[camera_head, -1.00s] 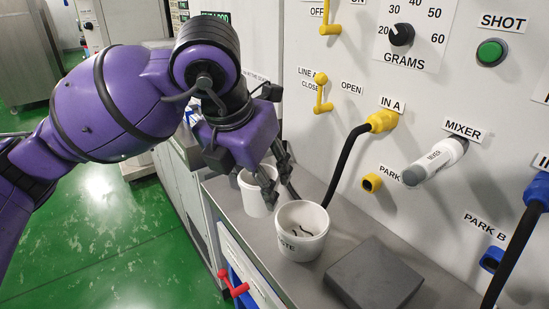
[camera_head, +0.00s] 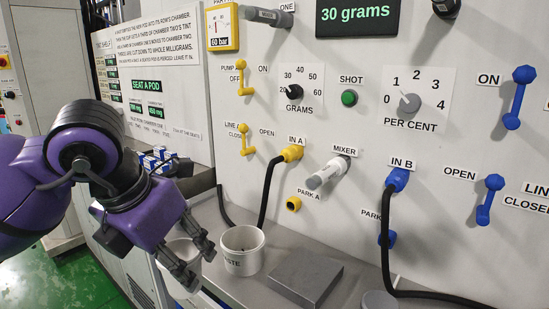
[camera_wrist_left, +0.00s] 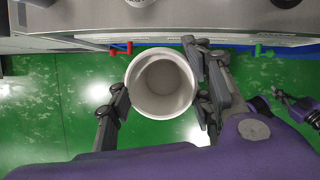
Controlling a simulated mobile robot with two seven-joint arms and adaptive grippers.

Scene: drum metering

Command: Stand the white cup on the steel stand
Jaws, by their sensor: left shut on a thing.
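The white cup (camera_head: 181,248) is between the fingers of my left gripper (camera_head: 199,268), partly hidden by them. In the left wrist view the cup (camera_wrist_left: 162,86) shows from above, empty and upright, with a finger on each side and green floor behind it. My left gripper is shut on it. A flat grey square block (camera_head: 303,276) on the counter looks like the steel stand; nothing is on it. It lies to the right of the cup. My right gripper (camera_wrist_left: 292,102) seems to show small at the right edge of the wrist view; its jaws are unclear.
A white waste cup (camera_head: 242,252) stands on the counter between my left gripper and the block. The mixer nozzle (camera_head: 328,174) and a black hose (camera_head: 266,195) are above and behind. A round grey piece (camera_head: 379,300) and a second hose (camera_head: 386,240) are to the right.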

